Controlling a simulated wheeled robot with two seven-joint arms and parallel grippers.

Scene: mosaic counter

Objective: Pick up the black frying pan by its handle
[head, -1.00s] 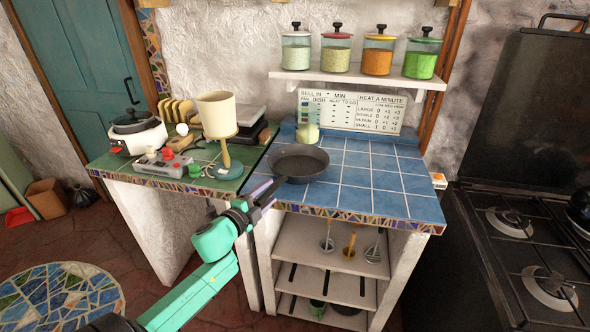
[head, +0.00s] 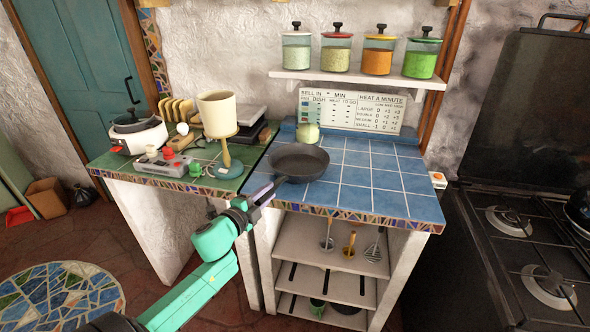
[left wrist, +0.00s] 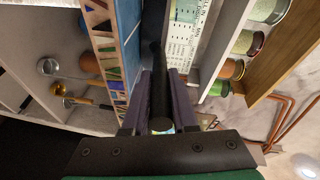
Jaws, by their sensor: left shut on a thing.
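The black frying pan (head: 299,162) is over the left part of the blue tiled counter (head: 400,183) in the head view. I cannot tell whether its base touches the tiles. Its handle points toward the front left edge. My left gripper (head: 262,193) is at that edge, shut on the handle, which shows between the two fingers in the left wrist view (left wrist: 160,95). The far end of the handle and the pan beyond are hard to make out there. My right gripper is not in view.
A beige lamp (head: 220,115), a grey power strip (head: 160,163) and a white cooker (head: 137,132) stand on the green counter to the left. A pale round object (head: 308,133) sits behind the pan. Glass jars (head: 337,50) line the shelf above. The right blue tiles are clear.

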